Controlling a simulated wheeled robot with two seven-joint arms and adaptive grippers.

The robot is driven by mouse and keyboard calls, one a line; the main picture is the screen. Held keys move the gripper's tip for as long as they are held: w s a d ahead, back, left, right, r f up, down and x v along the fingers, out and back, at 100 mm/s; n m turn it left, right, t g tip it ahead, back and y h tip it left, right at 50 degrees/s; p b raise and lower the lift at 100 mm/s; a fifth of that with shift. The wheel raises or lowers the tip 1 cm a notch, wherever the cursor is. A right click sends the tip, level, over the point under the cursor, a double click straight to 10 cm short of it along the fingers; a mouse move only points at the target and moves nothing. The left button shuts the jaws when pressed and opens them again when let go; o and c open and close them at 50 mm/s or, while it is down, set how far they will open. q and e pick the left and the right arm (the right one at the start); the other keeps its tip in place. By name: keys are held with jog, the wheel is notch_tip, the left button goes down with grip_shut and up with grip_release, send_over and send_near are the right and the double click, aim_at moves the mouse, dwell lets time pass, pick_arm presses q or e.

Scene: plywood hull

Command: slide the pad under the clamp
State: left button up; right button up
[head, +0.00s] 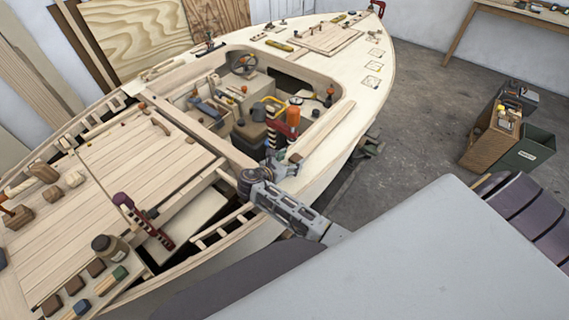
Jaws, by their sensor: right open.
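My right gripper (284,162) is open over the near edge of the boat's cockpit, its arm coming in from the lower right. I cannot tell whether anything lies between its fingers. I cannot tell for sure which thing is the clamp. A dark red, toothed bar with a purple knob (140,222) lies on the near side deck, well left of the gripper. Small dark brown pad-like blocks (97,267) lie at the lower left, beside a green one (120,273) and a blue one (82,307). My left gripper is not in view.
The cockpit (325,81) is crowded with tools, including an orange container (293,114) and a red part close to the gripper. A dark jar (108,247) stands at the lower left. A grey surface (420,260) fills the lower right. The planked deck (120,185) has bare room.

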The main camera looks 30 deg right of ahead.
aim_at(298, 156)
jog(key=shift+x, duration=2.35)
